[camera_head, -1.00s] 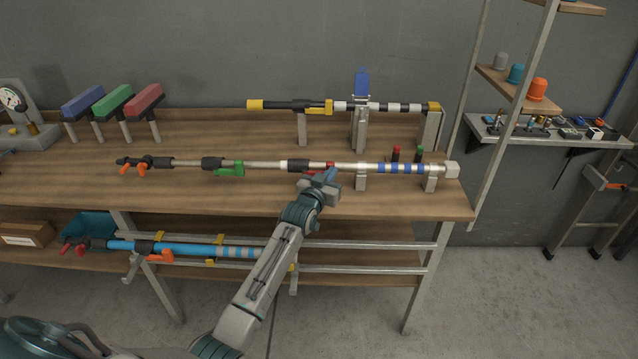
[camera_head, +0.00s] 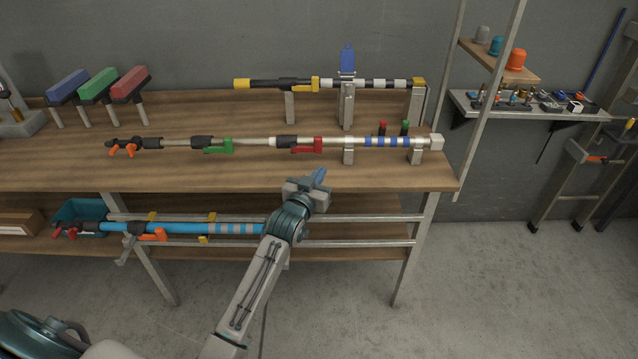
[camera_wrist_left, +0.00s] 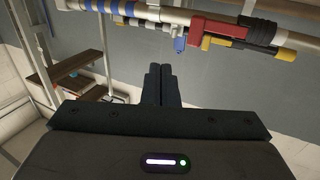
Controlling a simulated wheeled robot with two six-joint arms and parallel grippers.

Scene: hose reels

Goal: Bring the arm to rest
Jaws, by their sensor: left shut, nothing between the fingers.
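My left gripper (camera_head: 319,177) is at the front edge of the workbench, just below and in front of the silver pole with the red clamp (camera_head: 308,146). Its two black fingers are together and empty in the left wrist view (camera_wrist_left: 161,84). The silver pole (camera_head: 262,141) lies along the bench top on metal supports, with black grips, a green clamp (camera_head: 219,146) and blue bands. In the left wrist view the pole and its red clamp (camera_wrist_left: 212,27) show beyond the fingers, apart from them. My right gripper is not in view.
A black, yellow and white pole (camera_head: 380,83) lies on stands behind. A blue pole (camera_head: 182,228) lies on the rails below the bench top. Blue, green and red blocks (camera_head: 98,86) stand at the left.

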